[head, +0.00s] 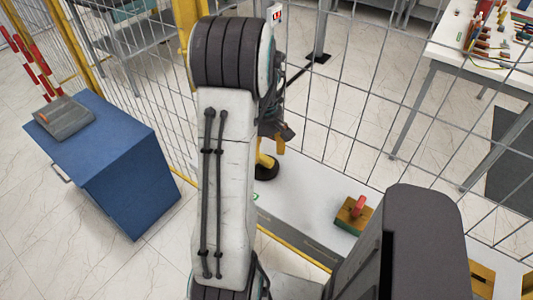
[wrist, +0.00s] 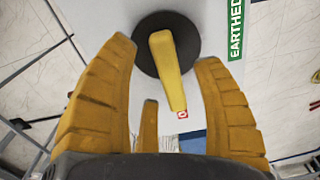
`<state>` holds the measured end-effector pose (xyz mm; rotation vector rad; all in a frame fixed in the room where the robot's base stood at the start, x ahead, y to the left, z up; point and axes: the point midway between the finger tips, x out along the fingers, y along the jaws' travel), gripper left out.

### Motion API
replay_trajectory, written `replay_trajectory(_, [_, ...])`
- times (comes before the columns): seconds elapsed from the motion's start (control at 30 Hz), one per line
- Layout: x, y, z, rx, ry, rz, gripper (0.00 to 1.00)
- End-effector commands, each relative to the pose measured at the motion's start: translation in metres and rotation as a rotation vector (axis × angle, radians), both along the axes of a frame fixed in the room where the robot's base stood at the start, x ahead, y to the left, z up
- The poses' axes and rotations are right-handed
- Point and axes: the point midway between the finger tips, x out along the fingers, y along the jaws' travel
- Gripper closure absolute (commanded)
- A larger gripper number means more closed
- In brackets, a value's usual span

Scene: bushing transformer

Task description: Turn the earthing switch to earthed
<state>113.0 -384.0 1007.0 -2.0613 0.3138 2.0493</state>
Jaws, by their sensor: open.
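The earthing switch shows in the wrist view as a yellow bar handle (wrist: 166,70) on a round black disc (wrist: 190,35). The handle runs from the disc toward the bottom of the picture, near a small red-and-white mark (wrist: 182,114). A green EARTHED label (wrist: 236,28) is right of the disc. My gripper (wrist: 164,52) is open, with its yellow fingers on both sides of the handle and visible gaps between. In the head view the black disc (head: 265,173) is beside my arm; my gripper is mostly hidden there.
A white panel top (head: 310,195) carries a block with a red handle (head: 357,206) to the right. Wire mesh fence (head: 345,100) stands behind. A blue cabinet (head: 100,150) is at left. A table with tools (head: 470,45) is beyond the fence.

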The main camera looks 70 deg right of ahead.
Motion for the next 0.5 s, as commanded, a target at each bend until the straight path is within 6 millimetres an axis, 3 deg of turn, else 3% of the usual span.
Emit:
replay_trajectory(0.2, [0.000, 0.001, -0.020, 0.003, 0.000, -0.001, 0.39])
replay_trajectory(0.5, [0.000, 0.000, -0.027, 0.000, 0.000, -0.002, 0.39])
